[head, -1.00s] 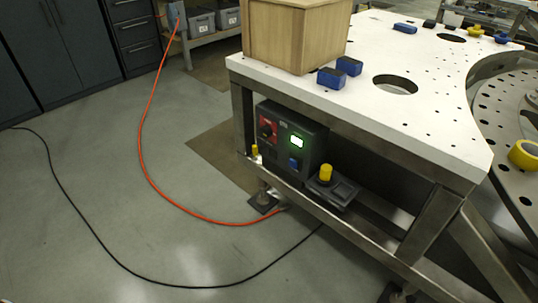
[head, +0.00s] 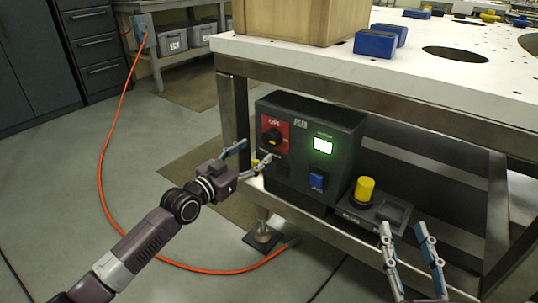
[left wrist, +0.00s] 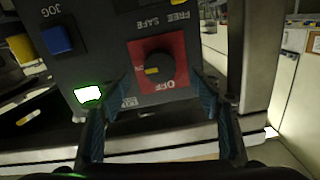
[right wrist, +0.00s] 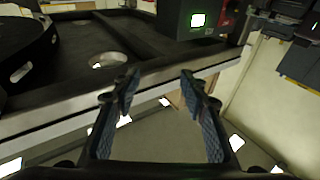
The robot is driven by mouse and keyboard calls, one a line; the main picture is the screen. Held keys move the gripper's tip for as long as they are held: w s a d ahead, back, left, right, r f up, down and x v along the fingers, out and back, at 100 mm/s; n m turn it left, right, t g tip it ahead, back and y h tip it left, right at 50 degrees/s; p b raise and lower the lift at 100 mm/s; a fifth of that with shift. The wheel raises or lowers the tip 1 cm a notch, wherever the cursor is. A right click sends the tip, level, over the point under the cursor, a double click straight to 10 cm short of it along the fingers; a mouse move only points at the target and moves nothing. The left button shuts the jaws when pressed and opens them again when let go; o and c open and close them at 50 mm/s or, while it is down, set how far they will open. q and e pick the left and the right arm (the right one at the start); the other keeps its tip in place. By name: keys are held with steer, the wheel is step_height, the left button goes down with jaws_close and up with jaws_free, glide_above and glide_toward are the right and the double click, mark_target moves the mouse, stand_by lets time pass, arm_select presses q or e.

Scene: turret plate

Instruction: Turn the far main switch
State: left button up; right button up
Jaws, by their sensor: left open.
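The main switch is a black rotary knob (head: 272,136) on a red plate (head: 275,126) at the left of the grey control box's front. In the left wrist view the knob (left wrist: 157,68) shows a yellow mark and the labels OFF, FREE and SAFE around it. My left gripper (head: 252,158) is open, just below and in front of the switch. In the left wrist view its fingers stand apart, either side of the red plate, with nothing between them. My right gripper (head: 405,232) is open and empty, low at the right; it also shows in the right wrist view (right wrist: 160,80).
The control box (head: 345,130) sits on the lower shelf under the white tabletop (head: 470,108). It has a green-lit display (head: 322,146) and a blue JOG button (head: 317,181). A yellow button (head: 364,189) stands to its right. An orange cable (head: 103,160) runs across the floor.

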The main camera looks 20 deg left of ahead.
mark_target(268, 141)
arm_select(q)
steer(key=x, duration=0.2)
steer(key=b+x, duration=0.1)
steer(key=x, duration=0.1)
steer(key=shift+r, duration=0.25)
steer(key=b+x, duration=0.1)
steer(key=x, duration=0.2)
steer(key=shift+w+d, duration=0.1)
steer(key=shift+w, duration=0.15)
steer(key=shift+w+d, duration=0.1)
steer(key=shift+w, duration=0.05)
arm_select(e)
steer(key=s+r+t+y, duration=0.2)
steer(key=s+r+t, duration=0.5)
steer(key=r, duration=0.5)
steer(key=shift+d+r+y, duration=0.15)
steer(key=shift+y, duration=0.25)
steer(key=shift+s, duration=0.1)
arm_select(q)
steer(key=c, duration=1.2)
steer(key=shift+o, duration=0.2)
